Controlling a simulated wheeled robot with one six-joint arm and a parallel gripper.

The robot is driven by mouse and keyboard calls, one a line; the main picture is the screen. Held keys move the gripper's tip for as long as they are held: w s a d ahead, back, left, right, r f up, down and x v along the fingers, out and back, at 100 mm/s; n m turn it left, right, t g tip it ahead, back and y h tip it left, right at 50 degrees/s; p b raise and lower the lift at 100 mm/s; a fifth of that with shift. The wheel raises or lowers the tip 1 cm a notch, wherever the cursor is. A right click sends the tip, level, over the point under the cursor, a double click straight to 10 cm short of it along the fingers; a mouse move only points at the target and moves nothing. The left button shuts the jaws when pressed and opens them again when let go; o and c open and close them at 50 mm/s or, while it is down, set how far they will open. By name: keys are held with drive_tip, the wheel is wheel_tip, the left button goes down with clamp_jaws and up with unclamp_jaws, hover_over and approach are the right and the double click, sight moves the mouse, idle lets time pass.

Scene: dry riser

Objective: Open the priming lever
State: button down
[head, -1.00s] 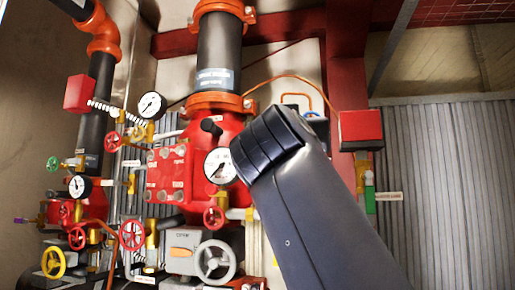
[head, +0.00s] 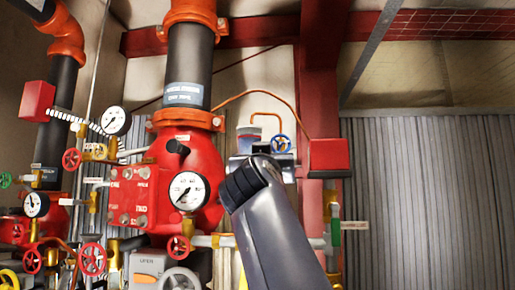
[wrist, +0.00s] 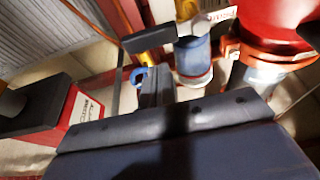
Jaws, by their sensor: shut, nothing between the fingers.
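I cannot single out the priming lever for sure. In the wrist view, a yellow fitting (wrist: 187,8) with a white tag (wrist: 222,15) adjoins a blue-and-clear cup (wrist: 194,60); the tag's text is unreadable. My gripper (wrist: 155,85) shows as dark parts in the wrist view, shut and empty, close in front of the cup and blue wheel (wrist: 140,76). In the head view my arm hides the lower part of this unit.
The red valve body (head: 205,150) with a white gauge (head: 188,191) stands left of my arm. A red box (head: 328,154) on a red column is to the right and shows in the wrist view (wrist: 85,112). Pipes and handwheels crowd the left; corrugated wall (head: 425,200) lies right.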

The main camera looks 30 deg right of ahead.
wheel_tip(320, 180, down, 3)
drive_tip(key=shift+s+a+r, duration=0.1)
drive_tip(key=shift+s+r, duration=0.05)
drive_tip(key=shift+r, duration=0.05)
drive_tip(key=shift+s+b, duration=0.1)
drive_tip(key=shift+b, duration=0.3)
